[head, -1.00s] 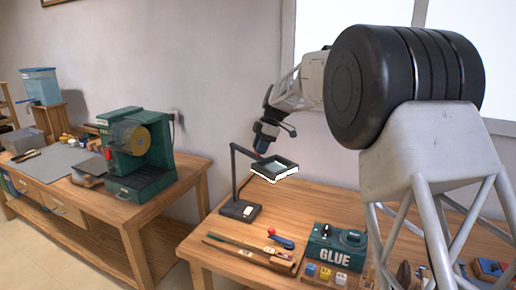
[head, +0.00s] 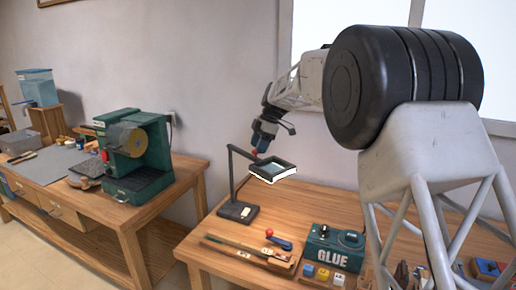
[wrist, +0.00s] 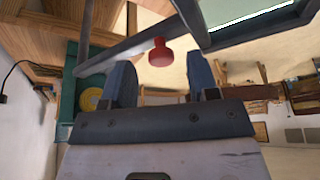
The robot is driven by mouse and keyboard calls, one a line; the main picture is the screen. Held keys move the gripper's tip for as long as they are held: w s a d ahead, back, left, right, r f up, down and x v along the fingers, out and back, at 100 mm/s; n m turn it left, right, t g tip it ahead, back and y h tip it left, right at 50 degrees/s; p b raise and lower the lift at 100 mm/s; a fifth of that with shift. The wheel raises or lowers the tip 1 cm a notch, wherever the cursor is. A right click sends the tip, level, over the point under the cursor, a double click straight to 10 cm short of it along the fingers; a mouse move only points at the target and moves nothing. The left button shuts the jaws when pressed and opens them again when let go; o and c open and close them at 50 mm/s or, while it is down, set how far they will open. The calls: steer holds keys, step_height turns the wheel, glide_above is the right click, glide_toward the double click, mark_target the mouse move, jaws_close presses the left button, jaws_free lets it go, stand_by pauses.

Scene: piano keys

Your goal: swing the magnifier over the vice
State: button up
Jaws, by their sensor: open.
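The magnifier is a dark desk stand with a flat base (head: 238,211), a jointed arm and a square framed, lit head (head: 272,172). Its arm (wrist: 120,57) and part of its bright frame (wrist: 262,24) show in the wrist view. A red knob (wrist: 160,53) on the arm is seen between my fingertips in the wrist view. My gripper (wrist: 160,75) is open, one blue finger on each side of the knob; I cannot tell whether either touches it. In the head view my gripper (head: 259,149) is just above the magnifier arm. I cannot make out a vice for certain.
On the same wooden table (head: 215,243) are a green glue box (head: 334,246), several small coloured blocks, a tray of tools (head: 245,250) and a red-and-blue item (head: 279,240). A green grinder (head: 137,160) stands on another bench to the left. My arm hides the table's right part.

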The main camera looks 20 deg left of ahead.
steer(key=v, duration=0.6)
steer(key=shift+r, duration=0.3)
steer(key=shift+d, duration=0.1)
steer(key=s+d+r+m+t, duration=0.15)
steer(key=s+d+m, duration=0.35)
steer(key=d, duration=0.7)
steer(key=s+d+r+m+t+h, duration=0.15)
steer(key=s+d+m, duration=0.25)
steer(key=s+d, duration=0.55)
steer(key=s+d+r+m, duration=0.2)
steer(key=s+d+m, duration=0.2)
steer(key=d, duration=0.9)
steer(key=s+d+f+m+t, duration=0.1)
steer(key=s+d+f+m, duration=0.3)
steer(key=s+d, duration=0.3)
steer(key=s+d+f+m+t+h, duration=0.1)
steer(key=s+d+f+m, duration=0.4)
steer(key=s, duration=0.9)
steer(key=s+d+f+m+h, duration=0.1)
steer(key=s+d+f+m, duration=0.3)
steer(key=s+d, duration=0.4)
steer(key=s+f, duration=0.1)
steer(key=s, duration=0.2)
steer(key=shift+d+m+t, duration=0.3)
steer(key=shift+m+t, duration=0.1)
